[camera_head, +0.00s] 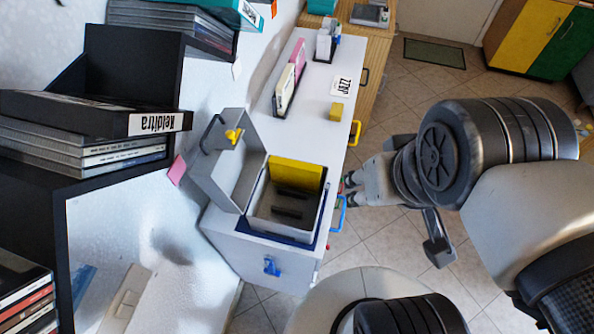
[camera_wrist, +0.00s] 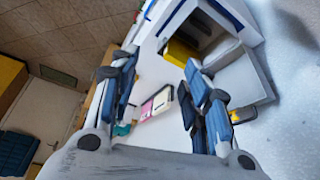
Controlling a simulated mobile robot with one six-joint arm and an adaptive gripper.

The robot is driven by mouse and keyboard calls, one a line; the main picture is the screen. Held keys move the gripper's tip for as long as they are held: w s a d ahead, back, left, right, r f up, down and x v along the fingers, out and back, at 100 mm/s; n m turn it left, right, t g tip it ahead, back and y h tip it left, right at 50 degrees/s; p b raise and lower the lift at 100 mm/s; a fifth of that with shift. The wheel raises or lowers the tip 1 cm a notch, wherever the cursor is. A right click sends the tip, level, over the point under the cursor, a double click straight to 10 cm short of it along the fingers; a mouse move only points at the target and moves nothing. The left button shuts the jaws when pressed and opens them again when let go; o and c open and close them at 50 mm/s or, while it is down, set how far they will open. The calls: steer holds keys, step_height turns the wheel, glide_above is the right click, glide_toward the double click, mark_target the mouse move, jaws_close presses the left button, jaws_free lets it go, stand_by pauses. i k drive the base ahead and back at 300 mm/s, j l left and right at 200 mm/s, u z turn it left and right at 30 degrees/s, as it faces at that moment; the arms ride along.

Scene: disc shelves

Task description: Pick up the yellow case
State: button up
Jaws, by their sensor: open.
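The yellow case (camera_head: 297,173) stands upright in an open grey box (camera_head: 259,222), against the box's far wall. In the wrist view the yellow case (camera_wrist: 180,53) shows partly, inside the box beyond my fingers. My gripper (camera_head: 350,190) is to the right of the box, beside the white cabinet's edge and apart from the yellow case. In the wrist view my gripper (camera_wrist: 160,72) has its two blue-padded fingers spread wide with nothing between them.
The box's grey lid (camera_head: 222,178) stands open on the left. Dark shelves (camera_head: 118,185) with stacked cases fill the left side.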

mark_target(295, 174)
steer(key=k, duration=0.65)
steer(key=u, duration=1.95)
steer(key=l+u, duration=0.2)
steer(key=l, duration=0.3)
steer(key=l+u, duration=0.2)
steer(key=l, duration=0.3)
steer(key=k+l+u, duration=0.2)
steer(key=l, duration=0.3)
steer(key=l+u, duration=0.25)
steer(key=l, duration=0.25)
steer(key=k+l, duration=0.1)
steer(key=l, duration=0.2)
